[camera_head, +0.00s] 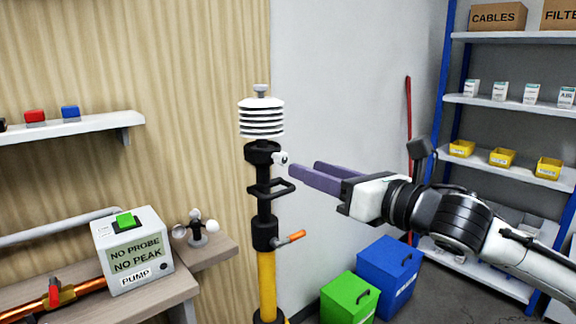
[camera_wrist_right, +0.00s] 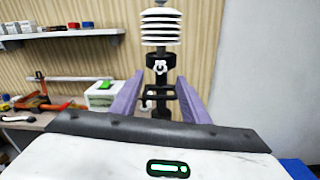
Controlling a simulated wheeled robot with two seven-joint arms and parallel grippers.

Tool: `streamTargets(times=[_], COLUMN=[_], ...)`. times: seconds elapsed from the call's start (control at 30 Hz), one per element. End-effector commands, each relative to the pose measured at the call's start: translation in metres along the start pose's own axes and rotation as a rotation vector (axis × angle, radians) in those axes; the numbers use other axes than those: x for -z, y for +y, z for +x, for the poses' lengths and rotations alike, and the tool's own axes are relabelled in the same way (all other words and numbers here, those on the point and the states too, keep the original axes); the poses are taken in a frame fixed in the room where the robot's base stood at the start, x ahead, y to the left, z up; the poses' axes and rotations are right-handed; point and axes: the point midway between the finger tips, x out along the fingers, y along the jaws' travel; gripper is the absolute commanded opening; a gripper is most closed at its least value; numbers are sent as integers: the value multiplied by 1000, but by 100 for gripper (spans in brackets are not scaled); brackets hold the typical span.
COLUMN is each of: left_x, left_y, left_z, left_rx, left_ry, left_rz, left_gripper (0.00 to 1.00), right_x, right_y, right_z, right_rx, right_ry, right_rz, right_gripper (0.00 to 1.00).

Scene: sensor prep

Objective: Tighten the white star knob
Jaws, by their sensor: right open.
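The white star knob (camera_head: 281,158) sits on the right side of the black collar (camera_head: 262,152) near the top of the pole, under the white louvred sensor shield (camera_head: 261,118). My right gripper (camera_head: 302,172) is open and empty, with its purple fingers pointing left toward the knob, apart from it and just to its right. In the right wrist view the knob (camera_wrist_right: 160,67) shows between and beyond the two fingers (camera_wrist_right: 160,92). My left gripper is in neither view.
An orange-handled lever (camera_head: 291,237) juts from the pole lower down. A bench at left holds a pump box (camera_head: 133,251). Green (camera_head: 349,298) and blue (camera_head: 388,277) bins stand on the floor below my right arm. A shelf rack (camera_head: 510,103) stands at right.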

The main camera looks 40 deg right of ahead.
Motion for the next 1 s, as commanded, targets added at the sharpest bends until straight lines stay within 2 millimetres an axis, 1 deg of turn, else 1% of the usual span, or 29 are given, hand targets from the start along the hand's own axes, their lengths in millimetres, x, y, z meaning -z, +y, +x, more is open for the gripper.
streamTargets(times=[0.03,0.1,0.27,0.4,0.47,0.7,1.0], left_x=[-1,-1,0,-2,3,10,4], left_y=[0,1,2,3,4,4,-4], left_z=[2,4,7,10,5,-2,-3], left_rx=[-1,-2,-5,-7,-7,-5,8], left_ry=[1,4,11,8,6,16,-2], left_rz=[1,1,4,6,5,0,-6], left_gripper=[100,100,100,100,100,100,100], right_x=[0,0,1,0,-4,-4,-1], right_y=[1,1,2,-1,-2,-4,-1], right_z=[8,18,37,51,53,64,74], right_rx=[-4,-4,-6,2,4,7,1], right_ry=[-2,-2,-2,-3,-5,-5,-2], right_rz=[-2,-4,-4,-6,6,10,5], right_gripper=[42,42,42,42,42,42,42])
